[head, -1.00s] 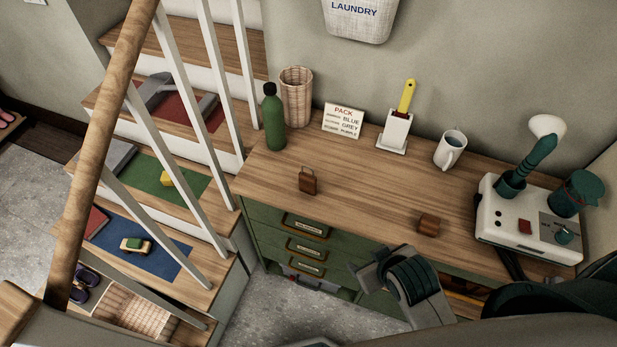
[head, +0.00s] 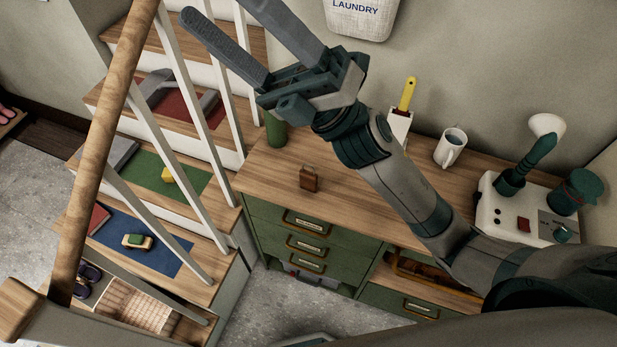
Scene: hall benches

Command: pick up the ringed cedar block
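A small brown wooden block with a ring-like loop on top (head: 310,183) stands on the wooden bench top (head: 270,170), left of centre. It looks like the ringed cedar block. My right gripper (head: 220,14) is raised in front of the stairs and wall, its two fingers spread apart and empty, pointing up and left. It is apart from the block, above and to its left in the picture. My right arm crosses the bench and hides the spot where a second brown block lay. My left gripper is not in view.
A green bottle (head: 275,130) is partly hidden behind my gripper. A white holder with a yellow-handled brush (head: 406,97), a mug (head: 450,148) and a white machine (head: 510,217) stand along the back and right. White stair balusters (head: 180,170) rise at left.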

